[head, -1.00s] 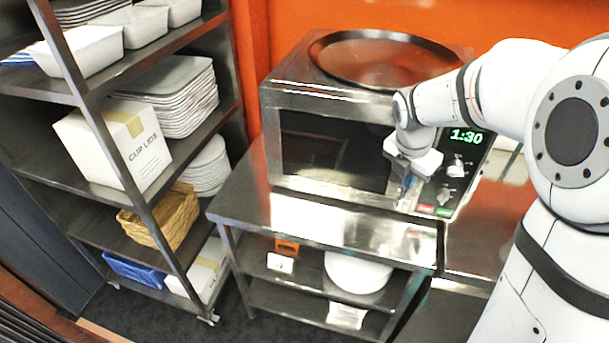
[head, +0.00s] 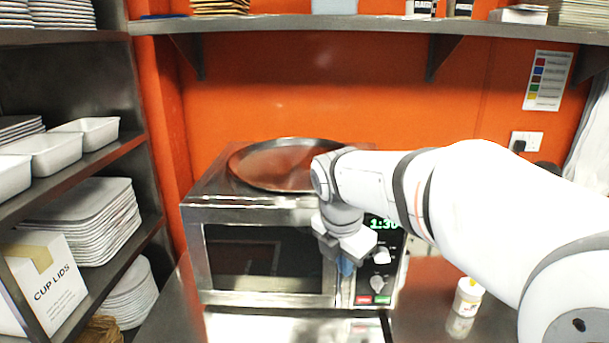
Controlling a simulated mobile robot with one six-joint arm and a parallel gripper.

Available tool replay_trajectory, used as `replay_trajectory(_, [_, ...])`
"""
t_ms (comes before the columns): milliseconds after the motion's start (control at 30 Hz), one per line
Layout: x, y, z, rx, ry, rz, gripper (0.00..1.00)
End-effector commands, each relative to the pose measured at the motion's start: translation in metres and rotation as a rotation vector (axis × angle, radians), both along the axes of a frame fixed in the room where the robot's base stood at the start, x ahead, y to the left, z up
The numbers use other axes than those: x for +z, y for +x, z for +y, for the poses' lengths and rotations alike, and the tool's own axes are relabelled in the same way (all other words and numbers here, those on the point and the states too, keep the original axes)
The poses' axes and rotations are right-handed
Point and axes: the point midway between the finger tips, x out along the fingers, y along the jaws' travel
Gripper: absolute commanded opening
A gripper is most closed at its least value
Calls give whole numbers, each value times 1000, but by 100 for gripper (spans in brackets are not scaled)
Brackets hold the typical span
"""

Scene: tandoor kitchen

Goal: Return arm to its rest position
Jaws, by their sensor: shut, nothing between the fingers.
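My gripper (head: 345,268) hangs in front of the microwave (head: 265,299), beside its control panel and near the door's right edge. Its fingers point down and are small and partly blurred in the view; they look shut and hold nothing. I cannot tell whether they touch the microwave front. My white arm reaches in from the lower right, bent at the wrist above the gripper. The microwave door looks closed, and its green display reads 1:30.
A round brown tray (head: 262,165) lies on top of the microwave. A shelf rack (head: 145,170) with trays and a CUP LIDS box (head: 48,287) stands at left. A wall shelf (head: 330,27) runs overhead. A small white jar (head: 468,292) stands on the counter at right, near my arm.

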Motion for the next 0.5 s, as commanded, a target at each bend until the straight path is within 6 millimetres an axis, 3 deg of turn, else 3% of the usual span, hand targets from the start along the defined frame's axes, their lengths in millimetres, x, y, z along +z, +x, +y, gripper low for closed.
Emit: replay_trajectory(500, [-26, -103, -46, -1379, 381, -162, 0])
